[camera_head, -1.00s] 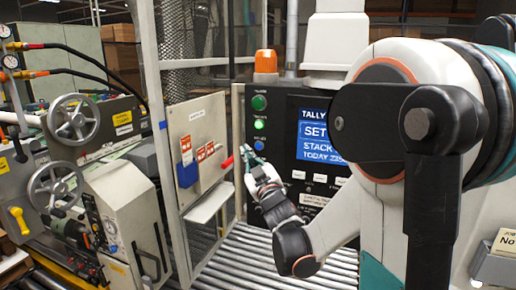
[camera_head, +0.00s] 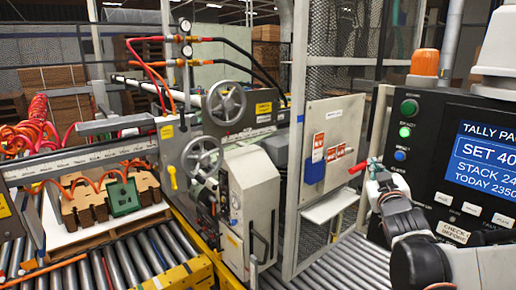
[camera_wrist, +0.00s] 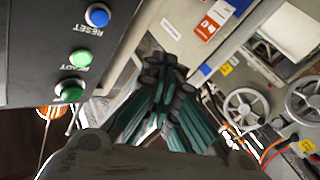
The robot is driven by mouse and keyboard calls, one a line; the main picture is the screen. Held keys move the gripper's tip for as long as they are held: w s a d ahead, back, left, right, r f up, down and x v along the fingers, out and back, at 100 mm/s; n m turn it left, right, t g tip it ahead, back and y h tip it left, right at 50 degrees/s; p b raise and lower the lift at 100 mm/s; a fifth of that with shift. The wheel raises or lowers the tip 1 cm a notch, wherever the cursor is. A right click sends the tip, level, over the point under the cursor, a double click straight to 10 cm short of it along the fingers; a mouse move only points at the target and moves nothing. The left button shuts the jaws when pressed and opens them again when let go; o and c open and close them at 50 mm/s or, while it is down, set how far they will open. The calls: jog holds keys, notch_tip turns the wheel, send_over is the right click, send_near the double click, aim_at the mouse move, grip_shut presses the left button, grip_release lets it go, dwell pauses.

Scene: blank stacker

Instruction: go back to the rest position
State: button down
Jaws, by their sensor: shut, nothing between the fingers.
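My gripper (camera_head: 372,170) is near the middle right of the head view, in front of the control panel (camera_head: 422,130) and beside the grey door panel (camera_head: 333,140). Its tips are close to a red handle (camera_head: 358,168) on the door panel; I cannot tell whether they touch it. In the wrist view my gripper's dark green fingers (camera_wrist: 165,75) come together at the tips, with nothing between them. The panel's blue reset button (camera_wrist: 97,15) and two green buttons (camera_wrist: 80,58) lie left of the fingers.
A machine with handwheels (camera_head: 226,102) stands left of the mesh enclosure (camera_head: 335,50). Roller conveyors (camera_head: 345,268) run below. Cut brown blanks and a green one (camera_head: 124,197) lie at the left. An orange beacon (camera_head: 424,63) tops the control panel.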

jog(key=s+a+f+m+g+y+b, duration=0.1)
jog(key=s+a+f+g+b, duration=0.3)
jog(key=s+a+f, duration=0.3)
jog(key=s+a+f+m+g+y+b, duration=0.1)
jog(key=s+a+f+g, duration=0.6)
jog(key=s+f, duration=0.9)
jog(key=s+y+b, duration=0.1)
jog(key=s+b, duration=0.1)
jog(key=s, duration=0.4)
jog(key=shift+a+y+b, duration=0.3)
jog(key=shift+a+b, duration=0.05)
jog(key=shift+a, duration=0.05)
jog(key=shift+s, duration=0.1)
